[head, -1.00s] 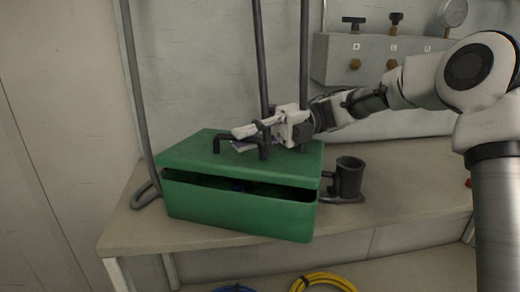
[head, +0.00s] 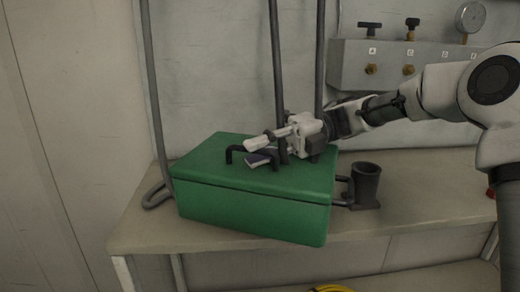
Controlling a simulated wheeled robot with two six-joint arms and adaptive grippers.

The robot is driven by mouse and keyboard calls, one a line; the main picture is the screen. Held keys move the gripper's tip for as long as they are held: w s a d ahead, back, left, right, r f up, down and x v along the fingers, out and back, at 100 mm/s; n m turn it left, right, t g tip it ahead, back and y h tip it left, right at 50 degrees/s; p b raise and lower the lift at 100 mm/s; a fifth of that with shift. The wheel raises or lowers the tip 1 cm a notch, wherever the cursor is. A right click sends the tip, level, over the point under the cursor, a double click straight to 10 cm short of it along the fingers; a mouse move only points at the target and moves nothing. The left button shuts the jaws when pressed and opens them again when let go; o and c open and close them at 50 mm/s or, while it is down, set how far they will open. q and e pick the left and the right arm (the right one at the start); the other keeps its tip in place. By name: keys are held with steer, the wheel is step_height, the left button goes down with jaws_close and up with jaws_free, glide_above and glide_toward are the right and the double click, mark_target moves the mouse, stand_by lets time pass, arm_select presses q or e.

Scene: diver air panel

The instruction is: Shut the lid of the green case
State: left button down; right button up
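The green case (head: 250,212) stands on the bench, its lid (head: 205,160) down on the body with only a thin dark seam along the front. A black handle sits on the lid (head: 230,152). My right gripper (head: 257,150) is over the lid top, beside the handle, with its fingers spread apart and pointing left. The fingers look close to or touching the lid; I cannot tell which. Nothing shows between them. My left gripper is not in view.
A dark cup-like holder (head: 366,183) stands on the bench (head: 420,205) just right of the case. Dark vertical pipes (head: 279,65) run behind the case. A grey valve panel (head: 390,65) with a gauge (head: 471,17) is on the wall. Part of a yellow hose (head: 333,288) shows below.

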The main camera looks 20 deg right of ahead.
steer(key=shift+d+r, duration=0.1)
steer(key=d, duration=0.4)
steer(key=d+r, duration=0.1)
steer(key=d, duration=0.6)
steer(key=shift+w+d+r, duration=0.2)
steer(key=shift+w+d, duration=0.15)
